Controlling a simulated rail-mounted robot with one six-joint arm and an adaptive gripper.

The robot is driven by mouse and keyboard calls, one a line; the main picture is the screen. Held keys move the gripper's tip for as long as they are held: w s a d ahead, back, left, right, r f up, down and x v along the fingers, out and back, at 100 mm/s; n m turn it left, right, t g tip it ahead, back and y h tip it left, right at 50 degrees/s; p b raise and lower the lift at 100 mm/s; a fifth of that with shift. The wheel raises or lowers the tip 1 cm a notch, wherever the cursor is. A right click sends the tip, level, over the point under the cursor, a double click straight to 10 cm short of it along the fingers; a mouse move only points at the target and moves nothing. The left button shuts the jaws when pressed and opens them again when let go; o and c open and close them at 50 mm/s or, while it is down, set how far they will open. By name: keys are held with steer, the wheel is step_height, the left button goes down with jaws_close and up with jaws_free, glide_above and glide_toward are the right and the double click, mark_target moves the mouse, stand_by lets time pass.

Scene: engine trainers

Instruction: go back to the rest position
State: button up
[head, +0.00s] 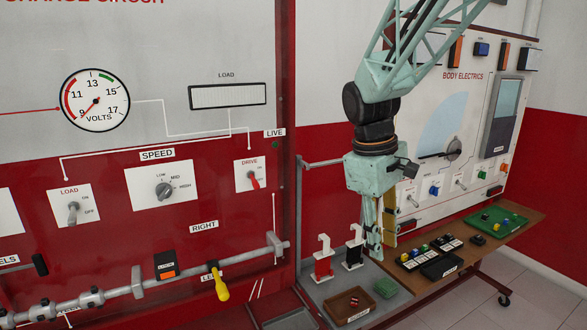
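My gripper (375,252) hangs from the pale green arm, right of the middle in the head view, pointing down. It is in front of the gap between the red charge-circuit panel (130,235) and the body electrics panel (428,205). Its fingertips are over the grey shelf (391,303), near the black clamp. A yellowish strip shows beside the fingers; I cannot tell whether it is the panel's edge or something else. The fingers are seen nearly edge-on, so their opening is unclear. I see no clearly held object.
A red clamp (323,262) and a black clamp (354,250) stand on the shelf, with a brown tray (337,306) in front. A yellow-handled tool (218,284) hangs on the rail (215,264). A green tray (515,228) sits on the wooden bench (470,262) at right.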

steer(key=s+d+r+m+t+y, duration=0.1)
steer(key=s+r+m, duration=0.5)
steer(key=s, duration=1)
steer(key=s+a+r+m+t+y, duration=0.1)
steer(key=s+r+m+t, duration=0.1)
steer(key=s, duration=1.6)
steer(key=shift+s+r+t, duration=0.25)
steer(key=shift+r+t, duration=0.05)
steer(key=shift+c, duration=0.6)
